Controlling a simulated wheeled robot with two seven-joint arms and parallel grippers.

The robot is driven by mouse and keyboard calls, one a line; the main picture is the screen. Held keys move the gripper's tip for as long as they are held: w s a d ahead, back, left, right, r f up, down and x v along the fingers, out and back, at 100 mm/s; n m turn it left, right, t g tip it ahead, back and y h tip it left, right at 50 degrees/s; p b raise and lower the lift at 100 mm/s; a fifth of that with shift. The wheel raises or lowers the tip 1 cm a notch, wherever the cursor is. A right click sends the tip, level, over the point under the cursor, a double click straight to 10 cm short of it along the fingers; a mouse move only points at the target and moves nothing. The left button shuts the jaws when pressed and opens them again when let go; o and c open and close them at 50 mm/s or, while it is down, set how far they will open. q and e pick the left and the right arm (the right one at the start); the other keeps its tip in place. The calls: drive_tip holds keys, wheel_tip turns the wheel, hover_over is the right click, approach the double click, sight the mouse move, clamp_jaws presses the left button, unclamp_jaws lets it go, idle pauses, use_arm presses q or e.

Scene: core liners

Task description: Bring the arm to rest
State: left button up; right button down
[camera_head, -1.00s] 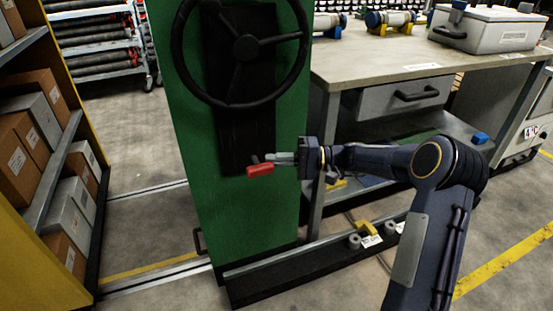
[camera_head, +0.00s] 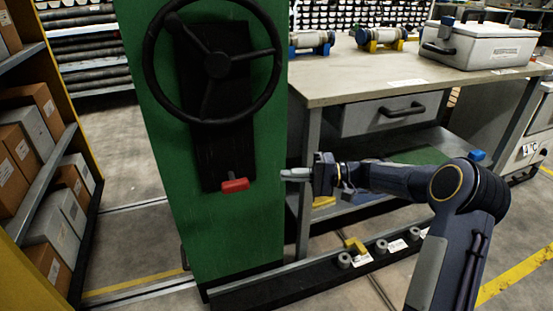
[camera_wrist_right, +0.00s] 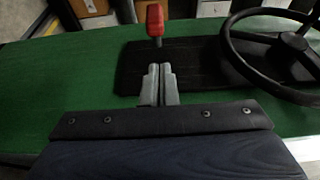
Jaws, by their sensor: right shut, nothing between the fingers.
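My right gripper (camera_head: 296,174) is shut and empty, its fingers pointing left toward the green panel (camera_head: 215,225). A gap separates it from the red-handled lever (camera_head: 235,185) on the panel's black plate (camera_head: 213,150). In the right wrist view the closed fingertips (camera_wrist_right: 159,72) point at the red handle (camera_wrist_right: 154,20), apart from it. My right arm is bent in front of the workbench. My left gripper is not in view.
A black handwheel (camera_head: 217,65) is on the panel above the lever. A workbench (camera_head: 340,88) with a drawer (camera_head: 390,113) stands behind my arm. A low black rail (camera_head: 270,293) crosses the floor. Shelves with boxes (camera_head: 27,205) stand at the left.

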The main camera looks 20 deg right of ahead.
drive_tip(key=s+a+r+n+g+h, duration=0.1)
drive_tip(key=s+a+r+h, duration=0.15)
drive_tip(key=s, duration=0.45)
drive_tip(key=s+a+r+g+h, duration=0.1)
drive_tip(key=s+a+g+h, duration=0.15)
drive_tip(key=s, duration=0.45)
drive_tip(key=s+d+f+t+h, duration=0.1)
drive_tip(key=s+f+t+h, duration=0.2)
drive_tip(key=s, duration=0.6)
drive_tip(key=s+d+f+t+h, duration=0.1)
drive_tip(key=s+d+f+h, duration=0.3)
drive_tip(key=s, duration=0.6)
wheel_tip(320, 180, up, 32)
drive_tip(key=a+h+p, duration=0.1)
drive_tip(key=a+p, duration=0.1)
drive_tip(key=p, duration=3)
drive_tip(key=shift+n, duration=0.4)
